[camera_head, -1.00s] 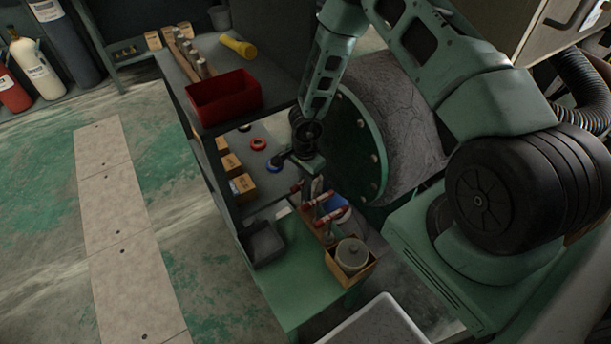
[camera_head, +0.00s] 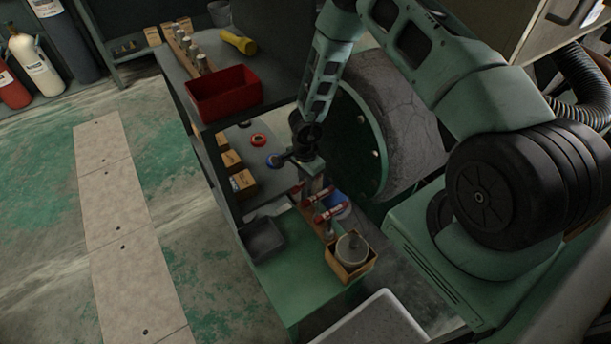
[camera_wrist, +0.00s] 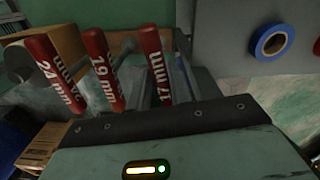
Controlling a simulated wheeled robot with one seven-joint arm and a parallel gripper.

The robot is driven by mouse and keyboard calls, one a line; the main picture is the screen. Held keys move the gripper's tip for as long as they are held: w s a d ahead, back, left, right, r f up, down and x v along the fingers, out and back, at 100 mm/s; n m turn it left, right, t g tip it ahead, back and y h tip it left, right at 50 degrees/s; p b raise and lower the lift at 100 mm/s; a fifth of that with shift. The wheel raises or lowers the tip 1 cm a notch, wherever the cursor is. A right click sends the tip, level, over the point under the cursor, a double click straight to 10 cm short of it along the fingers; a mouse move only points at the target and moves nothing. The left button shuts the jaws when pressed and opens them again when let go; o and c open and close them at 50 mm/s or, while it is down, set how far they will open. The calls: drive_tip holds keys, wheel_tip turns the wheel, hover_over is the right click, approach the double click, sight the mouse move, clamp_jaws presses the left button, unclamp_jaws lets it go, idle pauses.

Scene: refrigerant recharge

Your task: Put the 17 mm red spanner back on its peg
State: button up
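The 17 mm red spanner (camera_wrist: 155,65) shows its labelled red handle just beyond the dark edge of my gripper in the wrist view. The red 19 mm spanner (camera_wrist: 102,68) and 24 mm spanner (camera_wrist: 55,75) stand to its left, handles roughly side by side. Grey metal parts (camera_wrist: 185,78) lie close to the right of the 17 mm handle. My gripper (camera_head: 316,184) points down at the rack in the head view, behind the red handles (camera_head: 328,214). Its fingertips are not clear, so whether it grips the spanner cannot be told. The 17 mm spanner's peg cannot be made out.
A wooden box with a grey cylinder (camera_head: 351,250) stands at the green bench's front corner. A dark tray (camera_head: 262,238) lies left of the rack. Blue tape (camera_wrist: 271,43) lies on the grey surface. A red bin (camera_head: 224,95) and a large green-flanged drum (camera_head: 375,135) stand nearby.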

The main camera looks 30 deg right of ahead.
drive_tip(key=o, duration=0.3)
wheel_tip(320, 180, up, 12)
drive_tip(key=p, duration=0.2)
drive_tip(key=shift+p, duration=0.3)
